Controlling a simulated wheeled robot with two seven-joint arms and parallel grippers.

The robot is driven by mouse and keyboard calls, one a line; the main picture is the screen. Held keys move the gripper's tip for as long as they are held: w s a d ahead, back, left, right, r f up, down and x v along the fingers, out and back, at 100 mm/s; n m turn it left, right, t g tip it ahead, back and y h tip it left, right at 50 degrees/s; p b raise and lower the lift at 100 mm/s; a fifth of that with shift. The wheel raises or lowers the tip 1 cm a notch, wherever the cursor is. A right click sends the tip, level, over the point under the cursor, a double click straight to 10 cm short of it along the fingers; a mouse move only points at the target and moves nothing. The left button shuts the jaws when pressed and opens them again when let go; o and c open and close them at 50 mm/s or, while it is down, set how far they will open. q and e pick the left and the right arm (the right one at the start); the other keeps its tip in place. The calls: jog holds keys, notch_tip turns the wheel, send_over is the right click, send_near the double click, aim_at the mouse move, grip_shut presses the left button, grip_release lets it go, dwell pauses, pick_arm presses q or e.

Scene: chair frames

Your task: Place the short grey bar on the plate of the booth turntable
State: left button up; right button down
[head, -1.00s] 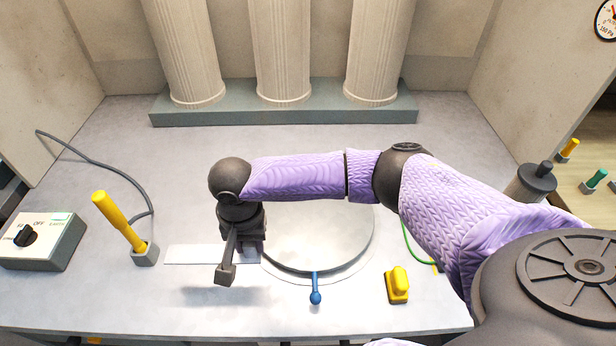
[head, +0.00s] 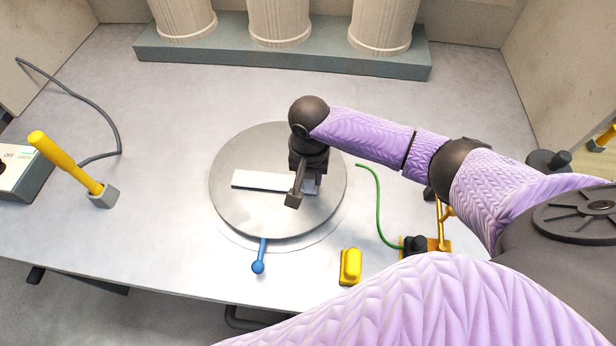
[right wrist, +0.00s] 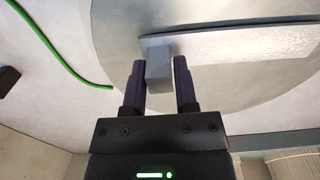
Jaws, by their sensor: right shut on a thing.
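The short grey bar (head: 262,181) is a pale flat strip with a grey block at its right end. It lies across the round grey plate of the booth turntable (head: 240,150) in the head view; I cannot tell whether it touches the plate. My right gripper (head: 306,188) points down and is shut on the block end. In the right wrist view the bar (right wrist: 235,45) stretches right from the fingers (right wrist: 161,85), over the plate (right wrist: 115,25). The fingers partly hide the bar's right end in the head view. My left gripper is not in view.
A blue-knobbed lever (head: 259,266) sticks out in front of the turntable. A yellow block (head: 350,267) and a green cable (head: 378,205) are at its right. A yellow handle (head: 65,163) stands in a grey holder at left. Columns (head: 280,22) stand behind.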

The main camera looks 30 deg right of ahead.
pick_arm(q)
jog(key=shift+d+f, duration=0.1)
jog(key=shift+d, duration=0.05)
pick_arm(e)
jog(key=shift+f, duration=0.25)
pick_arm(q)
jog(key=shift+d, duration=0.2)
pick_arm(e)
jog(key=shift+f, duration=0.1)
jog(key=shift+c, duration=1.9)
grip_release()
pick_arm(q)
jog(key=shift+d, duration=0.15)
pick_arm(e)
notch_tip(320, 180, up, 11)
jog(key=p, duration=0.4)
jog(key=shift+p, duration=0.3)
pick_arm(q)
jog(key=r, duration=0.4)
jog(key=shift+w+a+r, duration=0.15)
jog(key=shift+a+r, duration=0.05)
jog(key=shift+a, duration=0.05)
pick_arm(e)
jog(key=shift+r, duration=0.65)
